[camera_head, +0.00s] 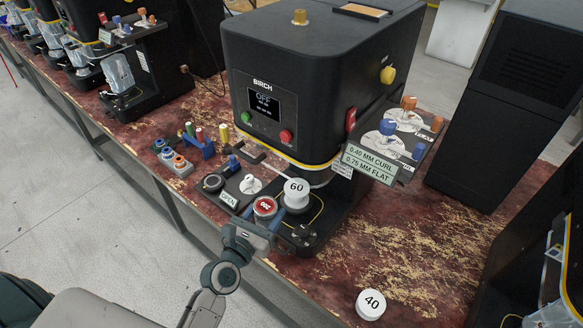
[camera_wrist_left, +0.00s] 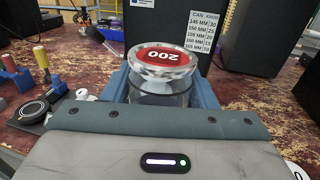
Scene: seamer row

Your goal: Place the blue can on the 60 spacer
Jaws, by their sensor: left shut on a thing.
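The white 60 spacer (camera_head: 296,191) stands on the base of the BIRCH machine, just right of and behind the can. A white 40 spacer (camera_head: 371,304) lies apart on the table at the front. My right gripper is in neither view.
The black BIRCH machine (camera_head: 310,80) rises behind the spacer, its screen reading OFF. A knob panel (camera_head: 230,188) marked OPEN is left of the can. Coloured tools (camera_head: 200,140) stand farther left. The red worn table (camera_head: 420,240) is clear at right.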

